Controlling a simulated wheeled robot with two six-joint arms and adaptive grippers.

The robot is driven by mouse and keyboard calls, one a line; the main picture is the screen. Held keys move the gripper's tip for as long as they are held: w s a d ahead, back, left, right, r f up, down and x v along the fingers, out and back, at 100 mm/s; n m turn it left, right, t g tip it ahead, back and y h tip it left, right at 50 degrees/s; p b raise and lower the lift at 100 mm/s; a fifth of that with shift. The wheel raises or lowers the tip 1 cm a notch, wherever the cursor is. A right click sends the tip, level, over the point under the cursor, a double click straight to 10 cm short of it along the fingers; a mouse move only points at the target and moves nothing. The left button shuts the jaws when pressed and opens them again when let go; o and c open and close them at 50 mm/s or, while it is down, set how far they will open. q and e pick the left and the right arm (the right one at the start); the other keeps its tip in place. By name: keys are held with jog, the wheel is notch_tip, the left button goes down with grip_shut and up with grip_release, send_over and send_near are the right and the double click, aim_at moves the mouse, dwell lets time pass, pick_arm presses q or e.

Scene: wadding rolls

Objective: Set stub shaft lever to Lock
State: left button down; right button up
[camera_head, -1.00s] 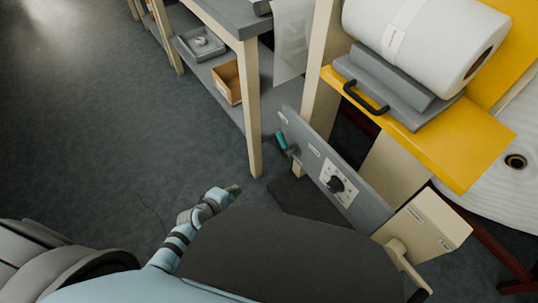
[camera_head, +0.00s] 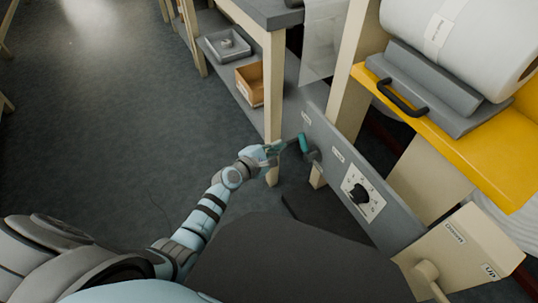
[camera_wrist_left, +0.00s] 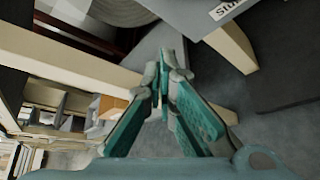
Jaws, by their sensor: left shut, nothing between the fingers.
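A label (camera_wrist_left: 228,8) reading "Stu…" shows on the panel's edge there. The lever's position labels are too small to read. My right gripper is out of view.
A black rotary knob (camera_head: 359,194) sits on the same panel. A beige box (camera_head: 458,250) with a lever is at the lower right. A yellow table (camera_head: 480,160) carries a white roll (camera_head: 450,40). A workbench leg (camera_head: 274,95) stands just behind the gripper. Open floor lies left.

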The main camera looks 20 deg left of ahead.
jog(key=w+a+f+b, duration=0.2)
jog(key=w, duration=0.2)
pick_arm(q)
jog(key=d+p, duration=0.1)
jog(key=w+d+r+p, duration=0.1)
jog(key=w+d+p, duration=0.1)
jog(key=shift+d+r, duration=0.15)
jog(key=shift+d, duration=0.2)
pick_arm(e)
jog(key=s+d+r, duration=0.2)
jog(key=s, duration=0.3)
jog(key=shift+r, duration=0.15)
pick_arm(q)
jog(key=shift+s+a, duration=0.1)
jog(key=shift+a, duration=0.05)
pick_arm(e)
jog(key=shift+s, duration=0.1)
